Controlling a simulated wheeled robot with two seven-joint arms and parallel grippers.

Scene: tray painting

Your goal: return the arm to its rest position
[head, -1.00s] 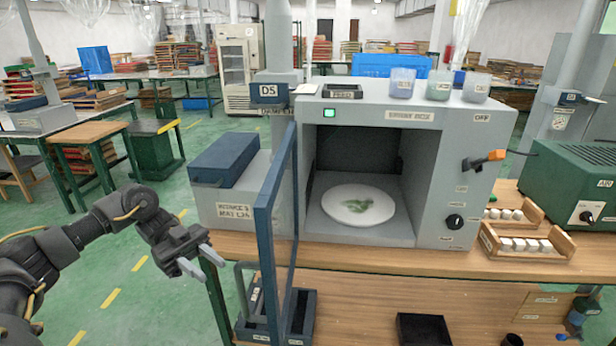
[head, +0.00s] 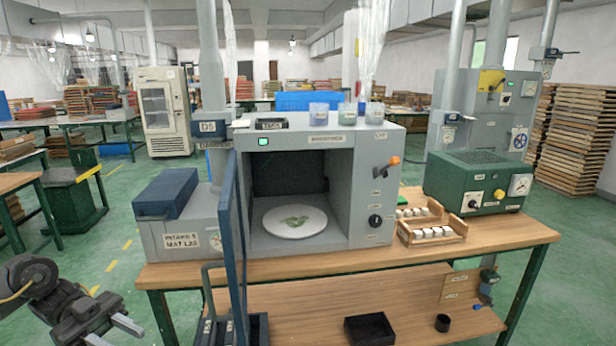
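My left gripper (head: 113,332) is low at the left edge of the head view, in front of the workbench (head: 155,275) and left of the open blue door (head: 232,240). Its two pale fingers are apart with nothing between them. It touches nothing that I can see. My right gripper is not in view. A white plate (head: 272,228) with a green painted pattern lies inside the open grey spray box (head: 345,215).
The blue door stands open toward me, close to the right of my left gripper. A grey box with a blue lid (head: 168,192) stands on the bench's left end. Several white blocks sit in wooden racks (head: 440,243) beside a green air unit (head: 478,180).

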